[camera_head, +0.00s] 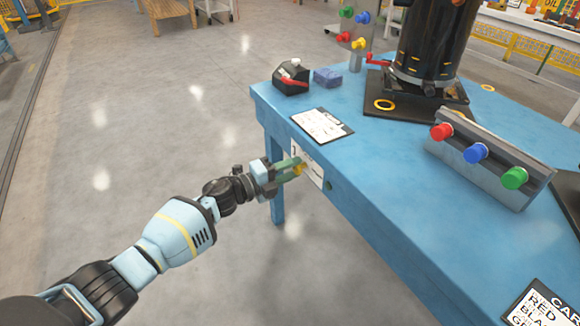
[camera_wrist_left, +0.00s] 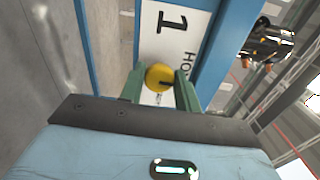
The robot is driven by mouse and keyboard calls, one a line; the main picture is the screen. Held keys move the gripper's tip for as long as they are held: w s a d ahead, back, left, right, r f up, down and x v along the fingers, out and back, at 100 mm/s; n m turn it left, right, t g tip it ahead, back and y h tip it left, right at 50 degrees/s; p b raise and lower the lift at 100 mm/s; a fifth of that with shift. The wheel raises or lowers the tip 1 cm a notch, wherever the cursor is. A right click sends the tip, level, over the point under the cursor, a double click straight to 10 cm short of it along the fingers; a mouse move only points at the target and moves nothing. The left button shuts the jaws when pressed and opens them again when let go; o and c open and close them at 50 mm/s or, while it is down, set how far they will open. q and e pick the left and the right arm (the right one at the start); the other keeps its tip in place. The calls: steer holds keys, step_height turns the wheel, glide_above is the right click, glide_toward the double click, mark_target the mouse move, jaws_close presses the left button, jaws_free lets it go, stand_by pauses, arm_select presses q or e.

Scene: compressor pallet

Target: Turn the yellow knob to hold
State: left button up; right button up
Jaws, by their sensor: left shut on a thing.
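The yellow knob (camera_head: 300,169) sits on a white label plate (camera_head: 314,175) on the side of the blue table. The plate (camera_wrist_left: 174,28) there shows a "1" and part of the word "HOLD". My left gripper (camera_head: 292,168) is shut on the knob, its green fingers (camera_wrist_left: 160,88) on either side of it. My right gripper is in neither view.
The blue table (camera_head: 385,205) carries a clipboard (camera_head: 321,125), a grey box with red, blue and green buttons (camera_head: 490,160), and a black cylinder (camera_head: 432,45) on a dark base. A dark device (camera_head: 291,77) and a blue block (camera_head: 327,77) stand at the far left corner. The floor left of the table is clear.

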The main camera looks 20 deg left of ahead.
arm_select(q)
steer(key=shift+n, duration=0.5)
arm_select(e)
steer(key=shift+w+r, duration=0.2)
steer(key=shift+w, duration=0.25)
arm_select(q)
steer(key=o, duration=0.9)
steer(key=shift+o, duration=0.2)
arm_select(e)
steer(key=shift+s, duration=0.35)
arm_select(q)
steer(key=shift+s+a, duration=0.15)
steer(key=shift+s, duration=0.05)
steer(key=p+v, duration=0.2)
steer(key=v, duration=0.5)
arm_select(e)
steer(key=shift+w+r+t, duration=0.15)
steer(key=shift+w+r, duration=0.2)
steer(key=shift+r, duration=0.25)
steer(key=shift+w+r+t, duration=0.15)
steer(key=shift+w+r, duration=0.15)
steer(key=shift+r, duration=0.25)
arm_select(q)
steer(key=shift+s+a, duration=0.1)
